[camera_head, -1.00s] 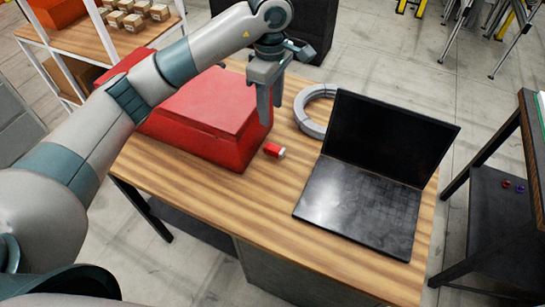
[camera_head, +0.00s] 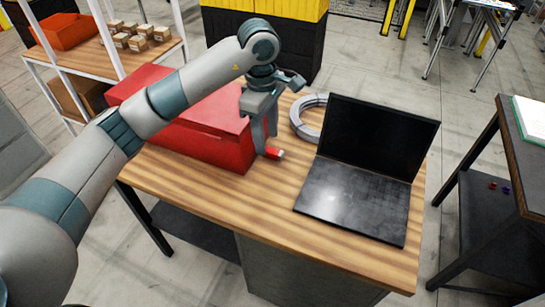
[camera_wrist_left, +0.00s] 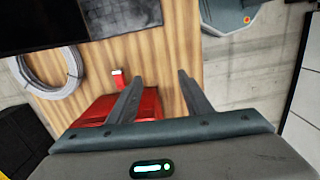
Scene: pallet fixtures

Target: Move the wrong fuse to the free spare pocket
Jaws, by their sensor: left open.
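A small red cylinder with a white end, which looks like a fuse (camera_head: 274,153), lies on the wooden table in front of the red box. It also shows in the left wrist view (camera_wrist_left: 118,78). My left gripper (camera_head: 267,141) is open, fingers pointing down, right by the fuse in the head view. In the left wrist view, the fuse lies outside the open fingers (camera_wrist_left: 160,77), to the left of the left one, and nothing is between them. I cannot tell how high the fingertips are. No spare pocket can be made out. My right gripper is not in view.
The red box (camera_head: 212,143) stands left of the gripper. A grey ring-shaped coil (camera_head: 297,122) and an open laptop (camera_head: 350,197) are to its right. The table front (camera_head: 215,205) is clear.

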